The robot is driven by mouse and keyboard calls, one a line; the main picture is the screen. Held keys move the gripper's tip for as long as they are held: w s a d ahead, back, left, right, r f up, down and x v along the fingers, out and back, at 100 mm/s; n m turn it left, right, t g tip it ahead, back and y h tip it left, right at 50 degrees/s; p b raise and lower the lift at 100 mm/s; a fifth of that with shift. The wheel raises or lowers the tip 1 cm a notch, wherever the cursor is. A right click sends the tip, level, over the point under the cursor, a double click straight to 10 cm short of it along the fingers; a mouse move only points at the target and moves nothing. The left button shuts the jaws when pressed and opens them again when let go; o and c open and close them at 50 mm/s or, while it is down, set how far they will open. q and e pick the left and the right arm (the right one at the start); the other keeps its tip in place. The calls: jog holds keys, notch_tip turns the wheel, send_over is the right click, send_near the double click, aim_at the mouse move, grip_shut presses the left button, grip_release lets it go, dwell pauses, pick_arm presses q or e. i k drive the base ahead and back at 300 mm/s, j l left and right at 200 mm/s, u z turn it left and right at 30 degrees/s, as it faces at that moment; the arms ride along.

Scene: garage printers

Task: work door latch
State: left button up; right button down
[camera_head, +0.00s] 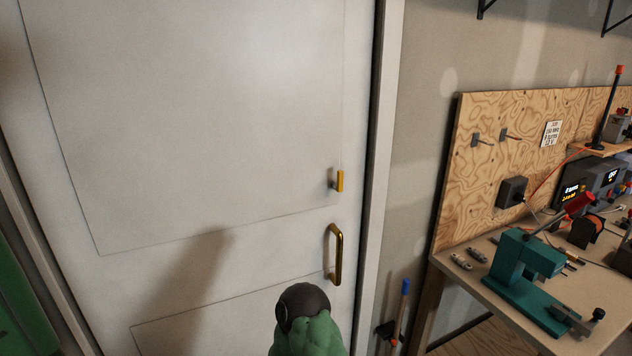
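A white panelled door (200,130) fills the left and middle of the head view and looks closed in its frame. A small brass latch (340,181) sits near the door's right edge, its flat tab standing upright. Below it is a brass pull handle (338,254), a vertical bar. Neither gripper can be made out in the head view. A rounded green and dark part, probably of my arm, rises at the bottom middle, below the handle. Nothing is seen touching the latch or the handle.
To the right, a wooden workbench (485,290) with a plywood backboard (520,150) carries a teal vise-like tool (525,268), a spool and small electronics. A blue-topped rod (404,300) stands between door frame and bench. A green object (22,305) shows at the left edge.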

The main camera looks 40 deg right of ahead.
aim_at(338, 184)
jog(key=l+z, duration=0.15)
jog(key=z, duration=1.4)
